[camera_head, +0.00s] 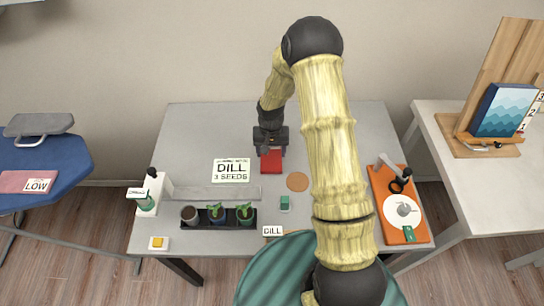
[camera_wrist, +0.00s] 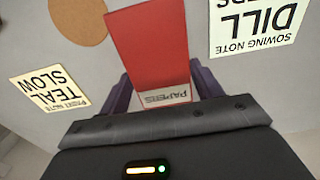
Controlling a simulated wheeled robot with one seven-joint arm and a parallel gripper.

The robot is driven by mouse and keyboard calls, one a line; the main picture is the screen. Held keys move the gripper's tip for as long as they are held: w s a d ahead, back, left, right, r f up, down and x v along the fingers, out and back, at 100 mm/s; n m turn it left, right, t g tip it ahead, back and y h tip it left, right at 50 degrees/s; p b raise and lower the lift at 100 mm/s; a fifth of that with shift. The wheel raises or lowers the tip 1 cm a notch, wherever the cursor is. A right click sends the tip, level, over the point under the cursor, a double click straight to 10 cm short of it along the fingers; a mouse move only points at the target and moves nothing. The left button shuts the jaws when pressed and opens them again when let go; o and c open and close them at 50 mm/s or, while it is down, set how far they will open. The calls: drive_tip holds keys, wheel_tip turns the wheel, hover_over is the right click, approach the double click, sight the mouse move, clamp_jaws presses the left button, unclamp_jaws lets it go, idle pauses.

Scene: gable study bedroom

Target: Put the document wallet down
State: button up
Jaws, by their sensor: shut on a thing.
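The document wallet is a red rectangle (camera_head: 271,161) over the grey table (camera_head: 230,130), right of the sowing note in the head view. In the wrist view the red wallet (camera_wrist: 155,50) has a white label reading PAPERS. My gripper (camera_head: 270,150) is shut on the wallet, with a dark finger on either side of it in the wrist view (camera_wrist: 162,92). I cannot tell whether the wallet touches the tabletop. Its gripped end is partly hidden by my gripper.
A DILL sowing note (camera_head: 231,171) lies left of the wallet, and a round cork mat (camera_head: 297,182) lies to its right. A TEAL SLOW note (camera_wrist: 48,90) shows in the wrist view. Potted seedlings (camera_head: 217,215) stand at the front. An orange board (camera_head: 393,230) lies right.

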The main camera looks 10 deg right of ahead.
sight(271, 153)
wheel_tip(271, 153, down, 4)
drive_tip(key=shift+a+r, duration=0.1)
drive_tip(key=shift+r, duration=0.1)
drive_tip(key=shift+f, duration=0.1)
drive_tip(key=shift+s+f, duration=0.1)
drive_tip(key=o, duration=1.1)
drive_tip(key=shift+c, duration=0.2)
